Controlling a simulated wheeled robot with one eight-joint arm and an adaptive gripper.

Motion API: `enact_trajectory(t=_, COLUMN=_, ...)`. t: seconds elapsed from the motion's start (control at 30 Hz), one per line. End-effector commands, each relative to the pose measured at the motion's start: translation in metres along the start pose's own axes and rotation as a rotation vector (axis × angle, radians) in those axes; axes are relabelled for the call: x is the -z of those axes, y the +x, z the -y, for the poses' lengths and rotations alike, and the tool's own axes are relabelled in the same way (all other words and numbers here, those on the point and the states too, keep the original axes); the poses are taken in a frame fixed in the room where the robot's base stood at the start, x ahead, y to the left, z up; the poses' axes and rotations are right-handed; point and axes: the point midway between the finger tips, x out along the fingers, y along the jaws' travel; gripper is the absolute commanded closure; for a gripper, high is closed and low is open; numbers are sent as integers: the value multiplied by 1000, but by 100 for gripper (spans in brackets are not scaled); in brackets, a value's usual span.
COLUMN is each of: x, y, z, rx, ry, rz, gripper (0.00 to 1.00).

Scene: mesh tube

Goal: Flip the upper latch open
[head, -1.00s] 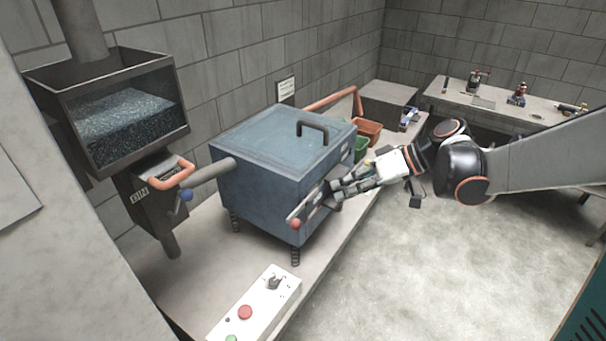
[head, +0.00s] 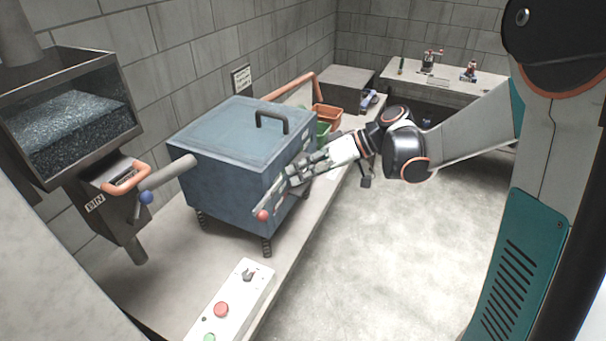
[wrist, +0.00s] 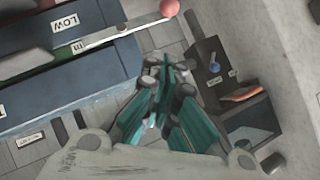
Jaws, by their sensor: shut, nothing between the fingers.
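A blue box (head: 225,185) on springs stands on the long bench. A flat metal latch lever with a red ball end (head: 262,215) shows on its right-hand side; I cannot tell whether it is the upper one. In the wrist view the lever (wrist: 125,29) crosses the box side near a LOW label, its pinkish-red ball (wrist: 169,8) sticking out past the box. My gripper (head: 296,180) is beside that side, close to the lever. In the wrist view its fingers (wrist: 163,78) are together and empty, below the lever in the picture; contact is not clear.
A bin hopper (head: 70,115) with an orange handle stands at the left. A control panel (head: 222,308) with buttons lies on the near bench. Green and orange bins (head: 328,116) sit behind the box. The floor right of the bench is clear.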

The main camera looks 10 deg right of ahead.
Motion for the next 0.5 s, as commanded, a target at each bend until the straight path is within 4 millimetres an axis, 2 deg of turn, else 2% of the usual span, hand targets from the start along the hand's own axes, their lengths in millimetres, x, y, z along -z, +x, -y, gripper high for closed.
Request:
enact_trajectory(t=0.03, x=-1, y=12, z=0, rx=2, ry=-3, rz=2, gripper=100)
enact_trajectory(t=0.3, x=-1, y=65, z=-1, rx=2, ry=-2, rz=2, gripper=100)
enact_trajectory(t=0.5, x=-21, y=83, z=-1, rx=-1, ry=0, rz=0, gripper=100)
